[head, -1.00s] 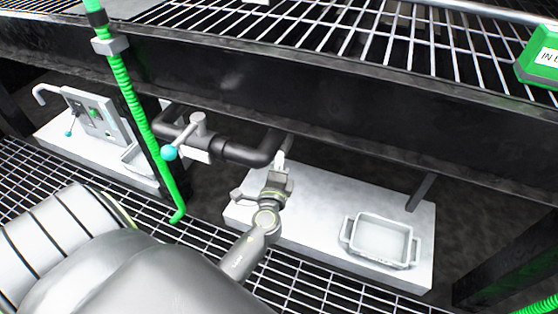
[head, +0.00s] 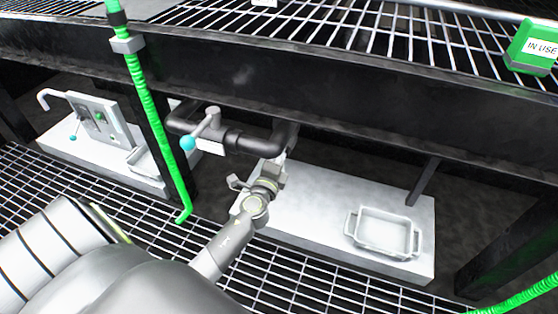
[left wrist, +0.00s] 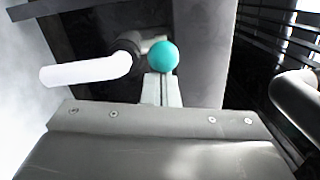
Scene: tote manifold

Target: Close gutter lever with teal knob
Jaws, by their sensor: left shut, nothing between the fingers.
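A teal knob (head: 188,143) sits on the end of a grey lever (head: 206,127), which slants down and left from a valve on the black pipe (head: 240,140). My left gripper (head: 284,158) is right of this knob in the head view, below the pipe's bend, with its fingertips hard to make out. In the left wrist view the gripper (left wrist: 162,80) is shut and empty. A teal knob (left wrist: 163,56) shows just past its tips there; I cannot tell if they touch, or if it is the same knob. My right gripper is out of view.
A dark beam (head: 330,125) and a wire-grid deck (head: 400,45) hang over the pipe. A green hose (head: 153,115) runs down left of the lever. A white tray (head: 383,232) sits on a pale slab (head: 320,190). A panel (head: 95,118) stands far left.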

